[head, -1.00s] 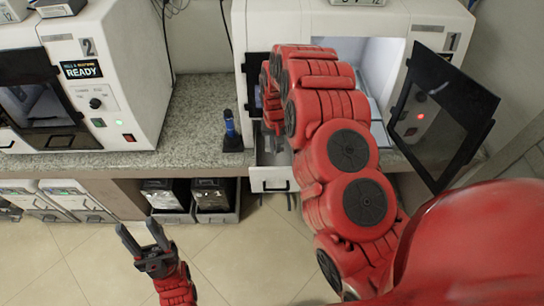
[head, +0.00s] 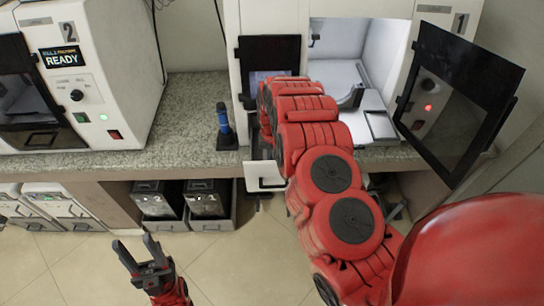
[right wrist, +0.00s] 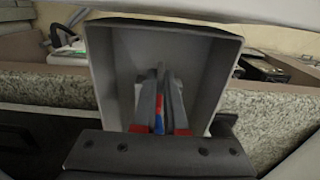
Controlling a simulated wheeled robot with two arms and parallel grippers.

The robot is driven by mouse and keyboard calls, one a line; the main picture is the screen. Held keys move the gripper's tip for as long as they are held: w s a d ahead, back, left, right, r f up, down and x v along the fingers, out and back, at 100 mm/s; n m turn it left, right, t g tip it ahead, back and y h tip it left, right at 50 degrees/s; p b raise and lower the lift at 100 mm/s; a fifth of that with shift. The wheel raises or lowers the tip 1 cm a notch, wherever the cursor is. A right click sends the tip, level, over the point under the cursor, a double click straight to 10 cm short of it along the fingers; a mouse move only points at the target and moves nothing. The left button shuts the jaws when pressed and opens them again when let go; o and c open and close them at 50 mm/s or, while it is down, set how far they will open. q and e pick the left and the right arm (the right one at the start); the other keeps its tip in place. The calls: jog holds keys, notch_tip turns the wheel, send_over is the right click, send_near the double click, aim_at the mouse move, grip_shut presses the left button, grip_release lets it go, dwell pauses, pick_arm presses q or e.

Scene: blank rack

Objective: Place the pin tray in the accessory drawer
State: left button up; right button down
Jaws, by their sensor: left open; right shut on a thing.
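The accessory drawer stands open below machine 1; its white front with a dark handle (head: 265,175) shows in the head view. In the right wrist view, a grey open box (right wrist: 205,75) looks like this drawer. My right gripper (right wrist: 160,85) reaches into it, with its fingers close together on something thin. Blue and red bits show between and beside the fingers. I cannot make out the pin tray's full shape. In the head view my right arm hides that hand and most of the drawer. My left gripper (head: 138,258) is open and empty, low over the floor.
Machine 1's dark door (head: 465,95) hangs open at the right, beside its lit chamber (head: 340,65). A blue tool in a black stand (head: 223,125) stands on the granite counter (head: 185,105) left of the drawer. Black bins (head: 185,205) sit under the counter.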

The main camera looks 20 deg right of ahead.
jog(key=shift+w+d, duration=0.25)
jog(key=shift+w, duration=0.2)
jog(key=shift+w+p, duration=0.3)
jog(key=shift+w, duration=0.35)
jog(key=shift+f+p, duration=0.2)
jog(key=shift+p, duration=0.15)
jog(key=shift+f, duration=0.4)
jog(key=shift+s, duration=0.1)
jog(key=shift+f, duration=0.15)
jog(key=c, duration=1)
grip_release()
